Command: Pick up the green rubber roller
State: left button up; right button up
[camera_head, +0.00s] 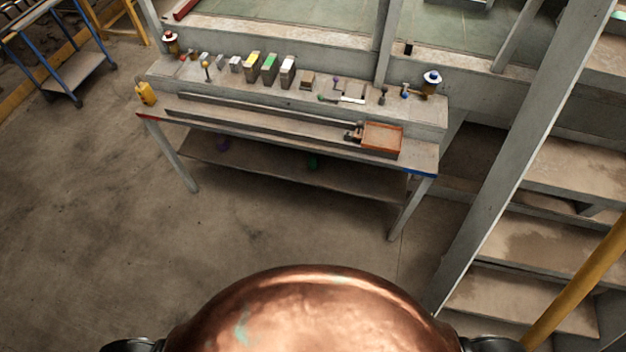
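Several small tools and blocks stand along the raised back shelf of the workbench (300,122). A small thing with a green part (327,98) lies right of centre on that shelf, beside a pale flat piece (353,99). A block with a green top (269,68) stands farther left. Neither of my grippers is in view.
An orange tray (382,137) lies at the bench's right end, with long bars (265,120) to its left. A yellow bottle (147,92) is at the left end. Steps (530,245) and a sloping beam stand right. The floor before the bench is clear.

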aim_at(312, 155)
jog(key=z, duration=0.1)
jog(key=k, duration=0.45)
jog(key=u, duration=0.85)
jog(key=i, duration=1.6)
jog(key=z, duration=0.7)
